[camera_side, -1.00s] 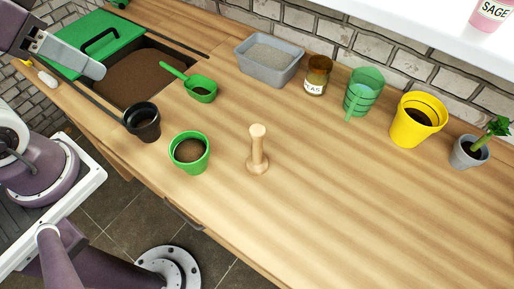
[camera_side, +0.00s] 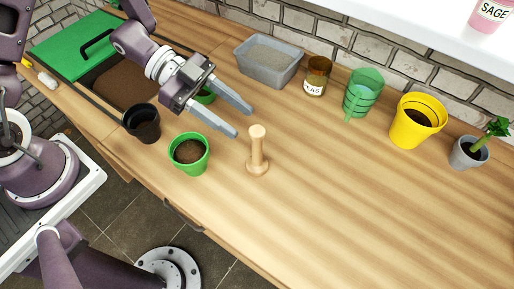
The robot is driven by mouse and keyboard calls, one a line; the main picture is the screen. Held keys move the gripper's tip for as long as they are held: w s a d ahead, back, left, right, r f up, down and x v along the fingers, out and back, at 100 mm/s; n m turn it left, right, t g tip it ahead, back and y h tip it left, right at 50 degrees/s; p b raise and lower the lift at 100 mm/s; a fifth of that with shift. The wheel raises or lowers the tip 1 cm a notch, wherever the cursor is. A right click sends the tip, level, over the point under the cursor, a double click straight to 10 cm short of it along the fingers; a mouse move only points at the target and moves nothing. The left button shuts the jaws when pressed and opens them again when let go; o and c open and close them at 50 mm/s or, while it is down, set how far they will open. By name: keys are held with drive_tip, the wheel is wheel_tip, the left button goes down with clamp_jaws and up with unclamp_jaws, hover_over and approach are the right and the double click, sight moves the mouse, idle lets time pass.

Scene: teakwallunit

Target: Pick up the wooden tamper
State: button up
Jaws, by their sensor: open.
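The wooden tamper (camera_side: 257,152) stands upright on the wooden bench, with a round knob at its top and a wider round base. It stands just right of the green pot with soil. My gripper (camera_side: 244,121) is open and empty, with its two grey fingers apart and pointing right and down. It is above and to the upper left of the tamper. The nearer fingertip looks close to the tamper's knob in the picture, but a gap shows between them. Nothing hides the tamper.
A green pot (camera_side: 189,154) and a black pot (camera_side: 142,122) stand left of the tamper. The bench right of the tamper is clear.

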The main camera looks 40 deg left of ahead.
sight(257, 147)
drive_tip(key=shift+g+h, duration=0.4)
drive_tip(key=x, duration=0.2)
drive_tip(key=s+x, duration=0.1)
drive_tip(key=x, duration=0.4)
drive_tip(key=shift+s+d+f, duration=0.15)
drive_tip(key=shift+s+f, duration=0.2)
drive_tip(key=shift+f, duration=0.05)
clamp_jaws()
